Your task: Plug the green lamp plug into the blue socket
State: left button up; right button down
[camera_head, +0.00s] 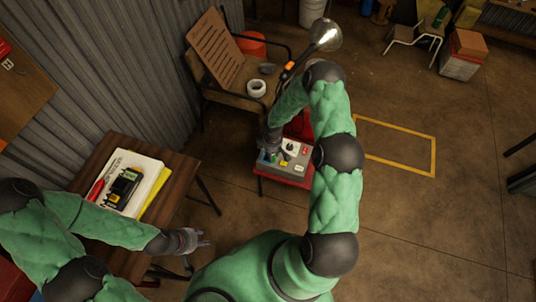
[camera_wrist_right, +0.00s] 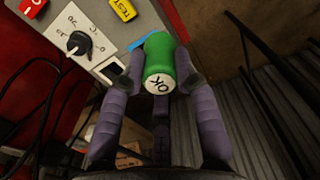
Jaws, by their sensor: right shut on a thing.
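The green plug (camera_wrist_right: 158,58), a cylinder with a pale end marked "OK", is between the fingers of my right gripper (camera_wrist_right: 160,75), which is shut on it. The plug is at the edge of a grey panel (camera_wrist_right: 62,18). A strip of blue (camera_wrist_right: 143,41), likely the blue socket, shows right beside the plug's far end. The plug hides most of it, and I cannot tell whether the plug is inserted. In the head view the panel (camera_head: 291,170) lies on a red stand below my right gripper. My left gripper (camera_head: 207,241) is empty, fingers apart, near the wooden table.
The panel carries a black knob (camera_wrist_right: 78,43), a red part (camera_wrist_right: 32,6) and a yellow "TEST" part (camera_wrist_right: 123,9). A side table (camera_head: 179,180) holds a meter (camera_head: 123,187) on papers.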

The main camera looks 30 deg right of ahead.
jog(key=w+f, duration=0.1)
jog(key=f, duration=0.1)
jog(key=w+f+b, duration=0.1)
jog(key=w+f, duration=0.1)
jog(key=w+d+f+b, duration=0.1)
jog(key=shift+w+f, duration=0.4)
jog(key=shift+w+f+b, duration=0.15)
jog(key=shift+f+b, duration=0.35)
jog(key=shift+f, duration=1.1)
jog(key=shift+f, duration=0.2)
jog(key=c, duration=0.9)
grip_release()
jog(key=shift+r, duration=0.1)
